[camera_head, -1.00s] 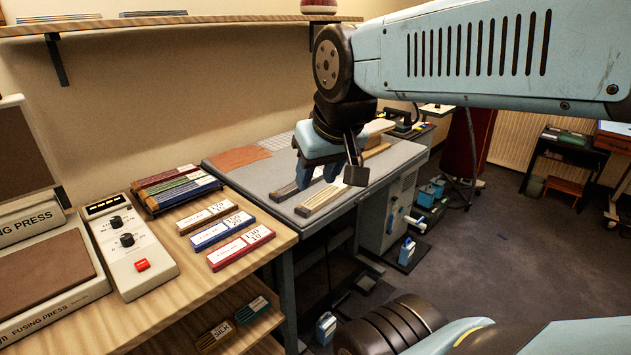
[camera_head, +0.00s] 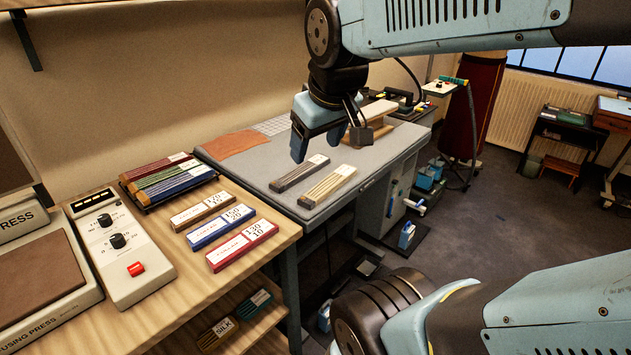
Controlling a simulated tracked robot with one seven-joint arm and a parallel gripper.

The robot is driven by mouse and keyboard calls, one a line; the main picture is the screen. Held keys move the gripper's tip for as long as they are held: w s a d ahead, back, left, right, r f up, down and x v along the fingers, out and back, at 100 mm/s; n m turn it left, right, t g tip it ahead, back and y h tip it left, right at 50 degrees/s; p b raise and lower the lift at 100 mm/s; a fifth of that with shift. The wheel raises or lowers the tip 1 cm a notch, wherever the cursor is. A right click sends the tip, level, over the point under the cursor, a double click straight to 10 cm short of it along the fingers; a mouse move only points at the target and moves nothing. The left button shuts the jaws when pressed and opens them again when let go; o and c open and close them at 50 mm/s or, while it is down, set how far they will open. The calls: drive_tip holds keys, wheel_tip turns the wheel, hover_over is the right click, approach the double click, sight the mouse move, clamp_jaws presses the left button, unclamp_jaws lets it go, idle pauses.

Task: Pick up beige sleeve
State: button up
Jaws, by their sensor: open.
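A beige striped sleeve (camera_head: 327,187), long and flat, lies on the grey table top near its front edge. A dark grey-brown sleeve (camera_head: 299,173) lies beside it on the left, roughly parallel, with a narrow gap between. The far side of the gripper is hidden.
A wooden counter at left holds brown (camera_head: 202,210), blue (camera_head: 221,228) and red (camera_head: 242,246) labelled packs, a rack of coloured sleeves (camera_head: 167,180) and a fusing press control box (camera_head: 117,244). A wooden sleeve board (camera_head: 368,123) stands behind my gripper. Bare grey table surrounds the sleeves.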

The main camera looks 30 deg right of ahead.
drive_tip(key=shift+o, duration=1.4)
drive_tip(key=w+d+f+n+g+h, duration=0.1)
drive_tip(key=w+d+f+n, duration=0.1)
drive_tip(key=w+n, duration=0.3)
drive_tip(key=w+d+f+n+g+h, duration=0.1)
drive_tip(key=w+d+f+n, duration=0.2)
drive_tip(key=w, duration=0.4)
drive_tip(key=d+n, duration=0.1)
drive_tip(key=n, duration=0.1)
drive_tip(key=shift+d+n, duration=0.15)
drive_tip(key=shift+n, duration=0.15)
drive_tip(key=n+g+h, duration=0.2)
drive_tip(key=n, duration=0.8)
hover_over(330, 182)
drive_tip(key=a, duration=0.2)
drive_tip(key=f, duration=1.6)
drive_tip(key=shift+s+f, duration=0.2)
drive_tip(key=shift+s, duration=0.15)
drive_tip(key=shift+x, duration=2.6)
